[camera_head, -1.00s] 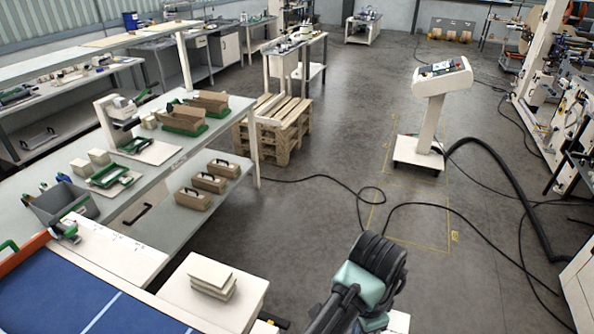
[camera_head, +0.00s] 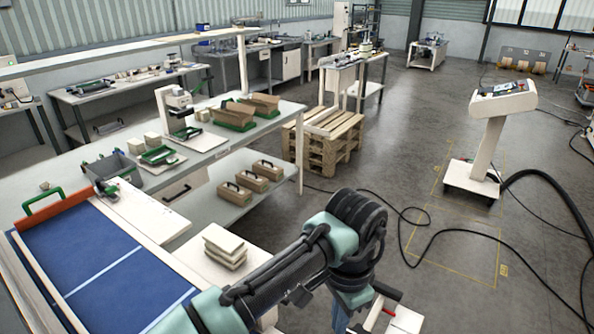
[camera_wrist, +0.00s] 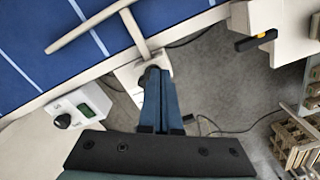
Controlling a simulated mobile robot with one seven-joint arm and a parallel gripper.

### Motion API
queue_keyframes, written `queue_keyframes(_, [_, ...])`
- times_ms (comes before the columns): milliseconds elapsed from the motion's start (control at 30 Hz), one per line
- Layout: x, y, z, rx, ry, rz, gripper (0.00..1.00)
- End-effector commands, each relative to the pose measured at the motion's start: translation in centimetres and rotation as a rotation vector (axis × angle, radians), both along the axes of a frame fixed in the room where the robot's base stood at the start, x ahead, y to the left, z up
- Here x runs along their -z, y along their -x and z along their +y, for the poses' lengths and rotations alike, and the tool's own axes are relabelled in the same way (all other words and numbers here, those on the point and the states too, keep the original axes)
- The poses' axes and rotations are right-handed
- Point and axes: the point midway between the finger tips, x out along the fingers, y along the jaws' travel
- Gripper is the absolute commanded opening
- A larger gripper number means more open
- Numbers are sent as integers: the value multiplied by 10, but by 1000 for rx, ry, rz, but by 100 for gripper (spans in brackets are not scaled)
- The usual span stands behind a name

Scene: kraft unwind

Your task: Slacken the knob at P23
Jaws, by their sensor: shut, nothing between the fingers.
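In the wrist view my gripper (camera_wrist: 157,82) is shut, its blue fingers pointing toward the top of the picture with nothing held. A dark round part (camera_wrist: 152,76) on a pale block shows at the fingertips; I cannot tell whether they touch. A black knob (camera_wrist: 62,121) sits on a pale housing with a green-edged display, left of the fingers and apart from them. No P23 label is legible, so I cannot tell which knob bears it. In the head view my arm reaches in from the bottom, and the fingertips are hidden.
A blue-topped table (camera_head: 95,250) with white lines is at left. A pale T-shaped bar (camera_wrist: 130,22) lies over its edge in the wrist view. White pads (camera_head: 224,246) are stacked nearby. A pallet stack (camera_head: 322,140), a console (camera_head: 492,140) and floor cables stand beyond. Open floor lies at right.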

Motion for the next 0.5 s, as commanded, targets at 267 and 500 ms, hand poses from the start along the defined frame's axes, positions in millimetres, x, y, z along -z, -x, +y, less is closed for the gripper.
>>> queue_keyframes(267, [39,0,-1,1,2,1,0])
queue_keyframes(500, [46,0,0,1,1,0,0])
